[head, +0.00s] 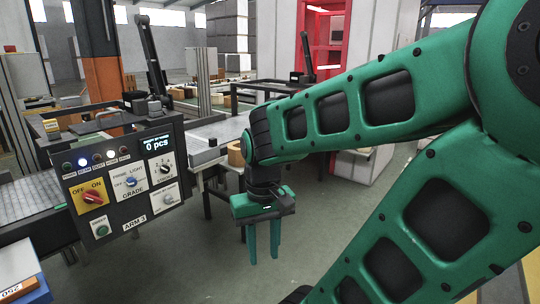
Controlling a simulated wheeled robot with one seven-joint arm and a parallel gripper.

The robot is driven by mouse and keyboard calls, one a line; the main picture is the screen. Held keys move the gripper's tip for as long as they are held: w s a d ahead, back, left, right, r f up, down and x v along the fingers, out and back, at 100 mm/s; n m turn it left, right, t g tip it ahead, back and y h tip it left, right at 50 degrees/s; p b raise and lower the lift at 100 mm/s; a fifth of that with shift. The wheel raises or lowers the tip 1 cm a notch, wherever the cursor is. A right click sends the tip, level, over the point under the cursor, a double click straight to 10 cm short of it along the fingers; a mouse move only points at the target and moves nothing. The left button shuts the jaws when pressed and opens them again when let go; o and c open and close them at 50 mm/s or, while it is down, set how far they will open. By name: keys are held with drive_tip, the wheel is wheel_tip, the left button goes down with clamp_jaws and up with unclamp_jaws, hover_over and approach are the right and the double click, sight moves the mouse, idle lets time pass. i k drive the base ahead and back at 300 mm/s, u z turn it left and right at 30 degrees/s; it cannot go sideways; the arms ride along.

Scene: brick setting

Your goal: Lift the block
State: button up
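My gripper (263,256) hangs from the green arm near the middle of the head view, fingers pointing down. Its two green fingers are apart with a gap between them, and nothing shows in the gap. It hangs in front of open grey floor. A tan block-like piece (236,153) sits on the grey table (222,130) behind and above the gripper in the picture, partly hidden by my arm.
A control panel (120,180) with knobs, marked ARM 3, stands left of the gripper. A conveyor (28,200) runs behind it at the left edge. A blue and white box (25,275) is at the bottom left. A red-framed cabinet (322,60) stands at the back.

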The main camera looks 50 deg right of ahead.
sight(235, 158)
drive_tip(key=z, duration=1.1)
drive_tip(key=i, duration=2.05)
drive_tip(key=z, duration=0.65)
